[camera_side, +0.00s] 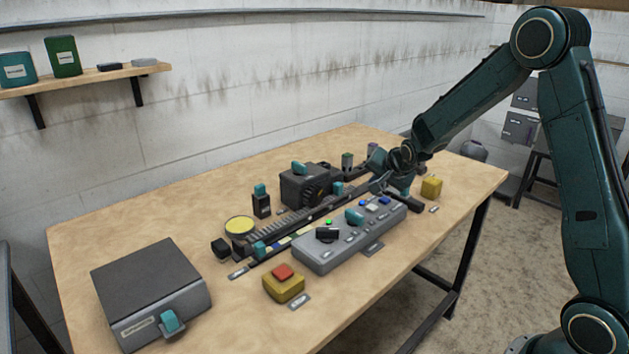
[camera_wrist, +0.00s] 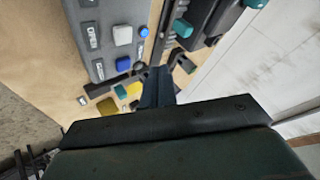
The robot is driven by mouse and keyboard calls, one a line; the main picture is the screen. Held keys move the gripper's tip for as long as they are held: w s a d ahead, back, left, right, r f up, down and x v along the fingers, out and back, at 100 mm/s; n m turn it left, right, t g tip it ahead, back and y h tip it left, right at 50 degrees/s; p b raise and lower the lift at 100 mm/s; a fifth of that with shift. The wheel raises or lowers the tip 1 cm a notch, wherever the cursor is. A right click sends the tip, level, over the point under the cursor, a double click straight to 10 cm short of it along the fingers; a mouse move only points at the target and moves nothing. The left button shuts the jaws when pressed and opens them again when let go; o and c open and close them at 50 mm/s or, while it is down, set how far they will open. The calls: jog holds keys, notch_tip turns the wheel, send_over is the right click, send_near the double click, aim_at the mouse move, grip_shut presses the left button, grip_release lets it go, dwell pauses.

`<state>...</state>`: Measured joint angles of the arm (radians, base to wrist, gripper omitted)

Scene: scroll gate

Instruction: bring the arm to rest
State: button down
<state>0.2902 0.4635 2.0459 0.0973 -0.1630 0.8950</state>
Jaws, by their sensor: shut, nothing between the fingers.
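My gripper (camera_side: 378,187) is at the far right end of the long dark rail, low over the table and just behind the grey control panel (camera_side: 320,258). Its fingers are shut with nothing between them; the closed fingers also show in the wrist view (camera_wrist: 157,84). My arm reaches down to it from the right. The panel carries a lit green light (camera_side: 329,222), a black knob (camera_side: 327,235), a teal lever (camera_side: 354,216), and white and blue buttons. In the side view I cannot tell whether the fingertips touch anything.
A dark machine (camera_side: 305,187) with a teal handle stands behind the rail (camera_side: 300,232). A yellow block (camera_side: 432,187) is right of my gripper. A red-topped yellow button box (camera_side: 284,284) and a large grey box (camera_side: 152,290) stand in front.

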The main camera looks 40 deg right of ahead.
dwell(0.3)
jog(key=s+a+r+n+g+y, duration=0.1)
jog(key=s+a+r+n, duration=0.2)
jog(key=s+a+r, duration=0.3)
jog(key=s+a+r+n+y, duration=0.1)
jog(key=s+a+r+n, duration=0.25)
jog(key=s, duration=0.55)
jog(key=s+a+r+n+g+y, duration=0.1)
jog(key=s+a+r+n, duration=0.2)
jog(key=s+a+r, duration=0.3)
jog(key=s+a+f+n, duration=0.1)
jog(key=s+n, duration=0.3)
jog(key=s, duration=0.8)
jog(key=shift+s+a+g+y, duration=0.15)
jog(key=shift+a+g+y, duration=0.25)
jog(key=shift+a, duration=0.3)
jog(key=shift+f, duration=0.1)
dwell(1.2)
